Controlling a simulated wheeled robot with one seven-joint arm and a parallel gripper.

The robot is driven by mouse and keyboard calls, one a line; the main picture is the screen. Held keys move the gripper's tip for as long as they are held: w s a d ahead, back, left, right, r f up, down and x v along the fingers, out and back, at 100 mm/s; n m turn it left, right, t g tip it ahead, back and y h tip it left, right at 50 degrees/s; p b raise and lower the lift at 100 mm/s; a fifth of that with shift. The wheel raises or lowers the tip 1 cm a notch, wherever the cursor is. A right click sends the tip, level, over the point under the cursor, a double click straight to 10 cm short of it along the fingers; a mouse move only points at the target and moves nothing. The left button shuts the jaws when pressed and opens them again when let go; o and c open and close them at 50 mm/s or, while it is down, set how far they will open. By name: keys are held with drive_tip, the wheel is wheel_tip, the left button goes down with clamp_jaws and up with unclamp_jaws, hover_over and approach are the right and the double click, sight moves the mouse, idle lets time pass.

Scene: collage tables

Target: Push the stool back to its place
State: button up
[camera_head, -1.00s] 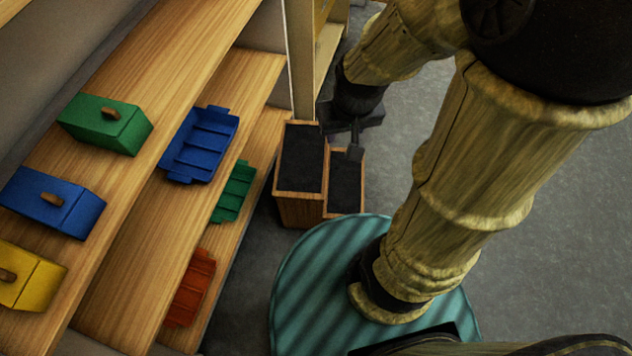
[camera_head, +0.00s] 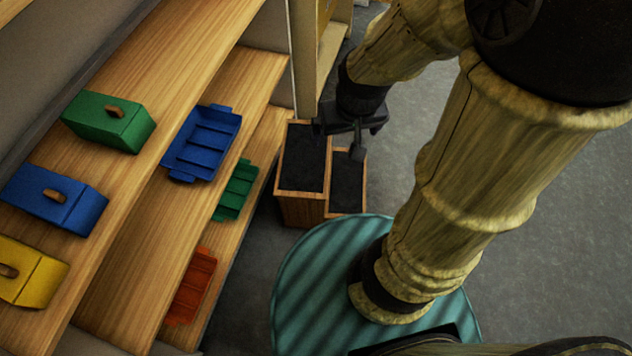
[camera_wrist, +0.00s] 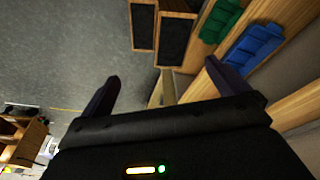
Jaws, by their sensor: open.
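The stool (camera_head: 302,165) is a two-step wooden block with black tops. It stands upright on the floor beside the shelf's end, its lower step (camera_head: 346,185) to the right. It also shows at the top of the wrist view (camera_wrist: 175,42). My gripper (camera_head: 338,140) is over the stool's far side in the head view, partly covering it. In the wrist view my gripper (camera_wrist: 162,74) is open and empty, its fingers spread apart. The stool appears beyond the fingertips, and I cannot tell whether anything touches it.
A wooden shelf (camera_head: 130,235) on the left bears green, blue and yellow lidded boxes and blue, green and red trays. An upright panel (camera_head: 302,60) stands behind the stool. Grey floor (camera_head: 550,220) is clear to the right. A wooden piece of furniture (camera_wrist: 25,145) shows lower left in the wrist view.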

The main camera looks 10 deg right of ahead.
drive_tip(key=shift+r, duration=0.2)
drive_tip(key=c, duration=0.6)
drive_tip(key=p+v, duration=0.2)
drive_tip(key=w+p+v, duration=0.1)
drive_tip(key=p+v, duration=0.1)
drive_tip(key=p, duration=0.1)
drive_tip(key=p+v, duration=0.2)
drive_tip(key=shift+w+r, duration=0.15)
drive_tip(key=shift+r, duration=0.4)
drive_tip(key=c, duration=1.4)
drive_tip(key=p+v, duration=0.2)
drive_tip(key=w+p+v, duration=0.1)
drive_tip(key=p+v, duration=0.2)
drive_tip(key=shift+w+r, duration=0.1)
drive_tip(key=shift+r, duration=0.05)
clamp_jaws()
drive_tip(key=shift+w, duration=0.15)
